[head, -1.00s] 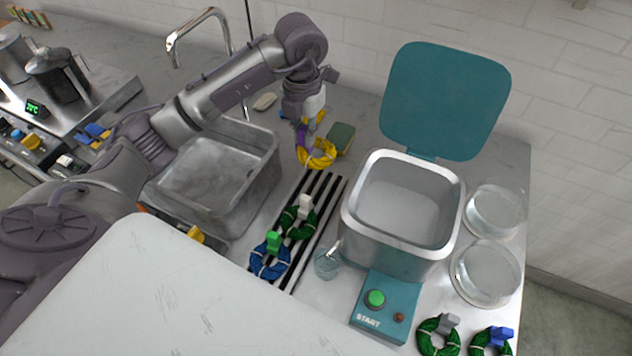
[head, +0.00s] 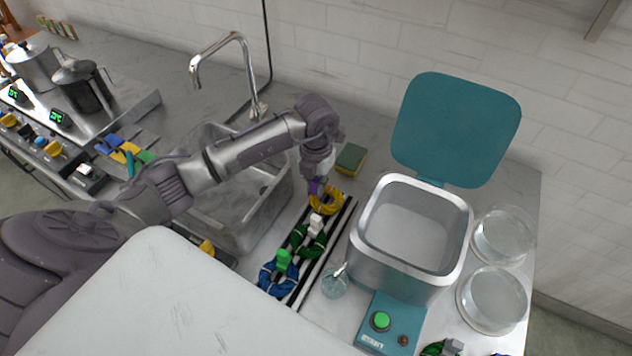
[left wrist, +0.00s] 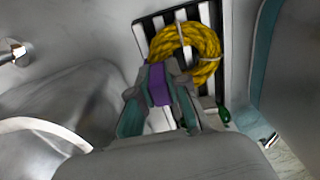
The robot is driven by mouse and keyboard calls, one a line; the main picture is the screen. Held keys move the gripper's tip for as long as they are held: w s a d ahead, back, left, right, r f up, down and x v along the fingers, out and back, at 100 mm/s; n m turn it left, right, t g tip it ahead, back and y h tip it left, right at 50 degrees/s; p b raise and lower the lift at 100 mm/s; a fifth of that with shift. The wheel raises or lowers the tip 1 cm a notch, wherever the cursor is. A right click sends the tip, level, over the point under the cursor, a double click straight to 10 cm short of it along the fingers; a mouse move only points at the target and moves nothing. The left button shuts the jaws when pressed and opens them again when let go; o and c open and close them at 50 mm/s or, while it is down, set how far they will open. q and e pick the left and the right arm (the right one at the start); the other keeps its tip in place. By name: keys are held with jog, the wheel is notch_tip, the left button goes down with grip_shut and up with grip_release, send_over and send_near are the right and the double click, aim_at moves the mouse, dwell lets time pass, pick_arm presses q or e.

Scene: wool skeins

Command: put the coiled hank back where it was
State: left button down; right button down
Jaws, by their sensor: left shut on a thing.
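The coiled yellow hank (head: 328,201) is at the far end of the black-and-white striped rack (head: 341,219). My left gripper (head: 318,183) is shut on its purple tag. In the left wrist view the yellow coil (left wrist: 207,47) lies just beyond the fingers (left wrist: 158,88), over the stripes of the rack (left wrist: 152,24). I cannot tell whether the coil touches the rack. A green hank with a white tag (head: 308,240) and a blue hank with a green tag (head: 277,278) sit nearer on the rack. My right gripper is not in view.
The open steel bath (head: 413,235) with its teal lid (head: 455,130) up stands right of the rack. A small glass (head: 334,286) is beside the rack's near end. The sink (head: 225,235) is left, a sponge (head: 351,158) behind. Two glass dishes (head: 493,300) stand at right.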

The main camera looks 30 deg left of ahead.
pick_arm(q)
jog(key=shift+f, duration=0.15)
jog(key=c, duration=1.2)
grip_release()
jog(key=shift+o, duration=0.2)
jog(key=shift+r, duration=0.2)
notch_tip(320, 180, up, 12)
jog(key=b, duration=0.2)
